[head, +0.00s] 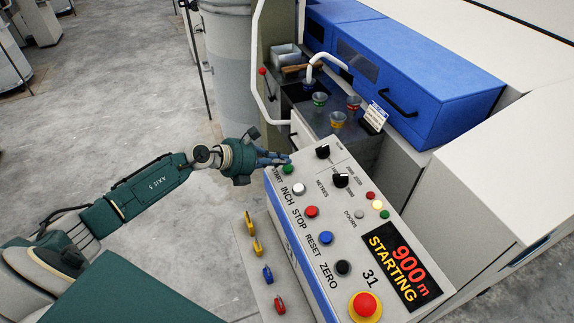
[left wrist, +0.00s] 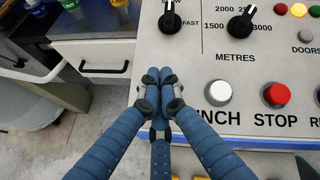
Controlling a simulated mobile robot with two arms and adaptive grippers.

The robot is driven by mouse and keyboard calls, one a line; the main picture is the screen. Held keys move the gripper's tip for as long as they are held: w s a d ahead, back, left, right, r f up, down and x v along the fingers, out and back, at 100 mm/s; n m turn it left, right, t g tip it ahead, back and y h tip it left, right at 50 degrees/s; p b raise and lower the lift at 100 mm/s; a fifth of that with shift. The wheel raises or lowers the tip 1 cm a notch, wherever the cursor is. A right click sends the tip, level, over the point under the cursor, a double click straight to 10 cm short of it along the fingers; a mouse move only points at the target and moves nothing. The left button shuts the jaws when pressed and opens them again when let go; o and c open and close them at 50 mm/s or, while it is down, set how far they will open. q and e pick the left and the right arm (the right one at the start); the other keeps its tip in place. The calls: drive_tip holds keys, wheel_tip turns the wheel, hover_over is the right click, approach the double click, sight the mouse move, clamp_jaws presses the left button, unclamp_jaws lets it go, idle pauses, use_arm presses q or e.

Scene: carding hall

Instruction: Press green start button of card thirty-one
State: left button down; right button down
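The control panel (head: 330,262) of the card is marked 31. Its green start button (head: 288,169) is at the far left end of the button row, above the label START. My left gripper (head: 284,158) is at that button, with its blue fingers drawn together and empty. In the left wrist view the fingertips (left wrist: 157,76) meet over the panel's left edge and hide the green button. Whether they touch it cannot be told. My right gripper is not in view.
The white inch button (head: 299,189), red stop button (head: 312,211), blue reset button (head: 326,237) and black zero button (head: 343,268) follow along the panel. A large red emergency button (head: 364,305) is nearest. Two black knobs (head: 341,180) and a lit pale-yellow lamp (head: 377,205) lie beyond.

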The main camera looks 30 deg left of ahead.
sight(278, 176)
use_arm(q)
drive_tip(key=shift+a+r+p, duration=0.1)
drive_tip(key=shift+r+p, duration=0.4)
drive_tip(key=shift+r, duration=0.05)
drive_tip(key=r+p, duration=0.2)
drive_tip(key=s+r+p, duration=0.1)
drive_tip(key=shift+a+r, duration=0.35)
idle(0.6)
